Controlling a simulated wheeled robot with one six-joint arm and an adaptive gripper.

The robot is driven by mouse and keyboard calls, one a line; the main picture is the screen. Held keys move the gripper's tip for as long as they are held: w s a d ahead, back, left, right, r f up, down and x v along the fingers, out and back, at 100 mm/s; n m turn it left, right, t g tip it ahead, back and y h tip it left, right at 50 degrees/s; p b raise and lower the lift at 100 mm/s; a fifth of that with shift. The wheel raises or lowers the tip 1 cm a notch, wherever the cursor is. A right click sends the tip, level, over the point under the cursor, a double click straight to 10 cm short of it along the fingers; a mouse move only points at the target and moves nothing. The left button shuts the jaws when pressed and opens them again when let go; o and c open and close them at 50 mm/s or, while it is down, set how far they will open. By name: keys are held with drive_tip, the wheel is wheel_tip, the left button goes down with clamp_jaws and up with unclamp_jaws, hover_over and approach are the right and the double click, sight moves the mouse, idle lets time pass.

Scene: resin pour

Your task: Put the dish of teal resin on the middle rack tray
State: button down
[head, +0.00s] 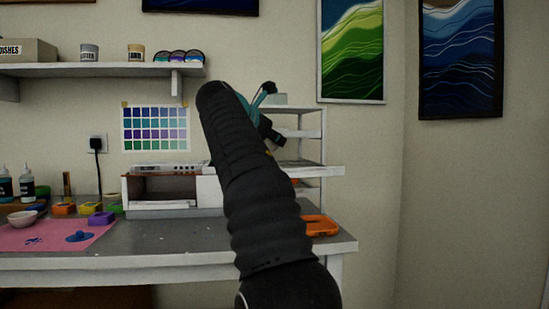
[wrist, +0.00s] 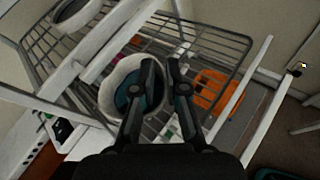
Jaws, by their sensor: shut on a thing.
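The dish of teal resin (wrist: 112,92) is a white round dish with teal inside, in the wrist view. My gripper (wrist: 162,65) is shut on its rim, one finger inside the dish and one outside. The dish is over a wire rack tray (wrist: 215,40); I cannot tell whether it touches the wires. In the head view my gripper (head: 268,110) is at the white rack, above the middle tray (head: 325,171), which sticks out to the right. My arm hides part of the rack, and I cannot make out the dish there.
Another round white dish (wrist: 72,10) is at the upper left in the wrist view. An orange tray (head: 320,226) lies on the bench below. A white box-like unit (head: 160,190) stands left of my arm.

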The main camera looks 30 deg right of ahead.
drive_tip(key=shift+w+a+f, duration=0.1)
drive_tip(key=shift+w+f, duration=0.4)
drive_tip(key=shift+w, duration=0.15)
drive_tip(key=shift+f, duration=1.85)
drive_tip(key=shift+f, duration=0.1)
drive_tip(key=c, duration=1.2)
unclamp_jaws()
drive_tip(key=v, duration=1.2)
drive_tip(key=shift+s, duration=0.1)
